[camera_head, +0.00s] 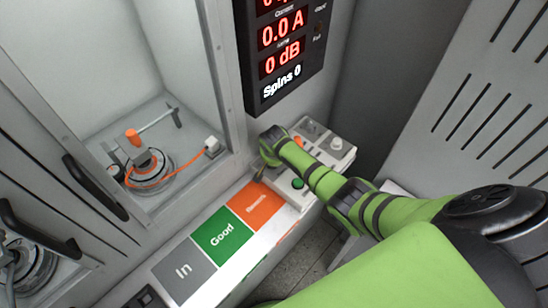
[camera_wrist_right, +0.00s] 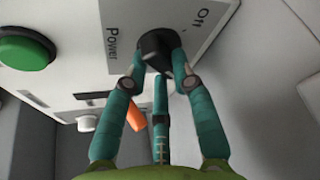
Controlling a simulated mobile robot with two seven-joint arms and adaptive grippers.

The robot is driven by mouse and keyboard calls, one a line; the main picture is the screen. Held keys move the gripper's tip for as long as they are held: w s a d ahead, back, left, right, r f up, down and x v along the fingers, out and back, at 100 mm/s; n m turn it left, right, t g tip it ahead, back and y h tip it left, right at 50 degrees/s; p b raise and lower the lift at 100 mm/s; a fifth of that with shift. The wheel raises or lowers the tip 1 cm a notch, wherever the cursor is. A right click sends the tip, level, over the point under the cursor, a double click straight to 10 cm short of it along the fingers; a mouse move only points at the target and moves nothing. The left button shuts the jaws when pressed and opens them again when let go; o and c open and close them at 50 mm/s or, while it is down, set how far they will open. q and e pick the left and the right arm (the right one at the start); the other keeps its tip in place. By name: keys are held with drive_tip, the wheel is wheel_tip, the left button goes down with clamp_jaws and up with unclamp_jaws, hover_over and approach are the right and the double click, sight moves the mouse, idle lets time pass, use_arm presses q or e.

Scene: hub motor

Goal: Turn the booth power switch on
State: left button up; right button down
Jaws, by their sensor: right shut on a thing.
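The booth power switch (camera_wrist_right: 157,46) is a black rotary knob on a light panel in the right wrist view, with "Off" and "Power" printed beside it. My right gripper (camera_wrist_right: 160,66) is shut on this knob, with teal fingers on both sides of it and a third finger below. In the head view my green right arm comes in from the right, and its gripper (camera_head: 262,168) is at the control panel (camera_head: 318,176); the knob is hidden there. My left gripper is not in view.
A green button (camera_wrist_right: 26,50) is beside the knob. An orange part (camera_wrist_right: 137,113) shows behind the fingers. A display (camera_head: 285,50) reads 0.0 A, 0 dB and Spins 0. The booth holds a motor (camera_head: 150,170) with an orange cable. In, Good (camera_head: 222,236) and orange zones line the ledge.

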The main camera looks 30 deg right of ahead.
drive_tip(key=c, duration=1)
unclamp_jaws()
drive_tip(key=v, duration=1.2)
